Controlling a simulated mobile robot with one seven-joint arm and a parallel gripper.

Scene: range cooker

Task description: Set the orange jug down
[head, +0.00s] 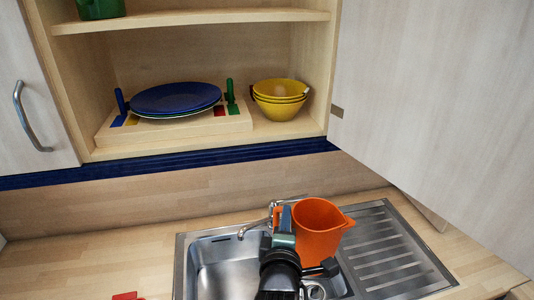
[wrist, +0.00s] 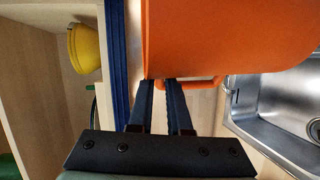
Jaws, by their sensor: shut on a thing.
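The orange jug (head: 318,230) is upright in the head view, above the sink area, with its spout toward the right. It fills the top of the wrist view (wrist: 225,40). My gripper (wrist: 163,88) is shut on the jug's handle, which shows between and beside the fingertips in the wrist view. In the head view my gripper (head: 284,222) is at the jug's left side. The jug hides part of the sink and drainer behind it. Whether its base touches anything is not clear.
A steel sink (head: 222,262) with a tap (head: 255,222) lies below, and its ribbed drainer (head: 385,245) is clear at the right. Wooden worktop (head: 110,260) is free at the left. An open cupboard above holds blue plates (head: 175,97) and yellow bowls (head: 279,98).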

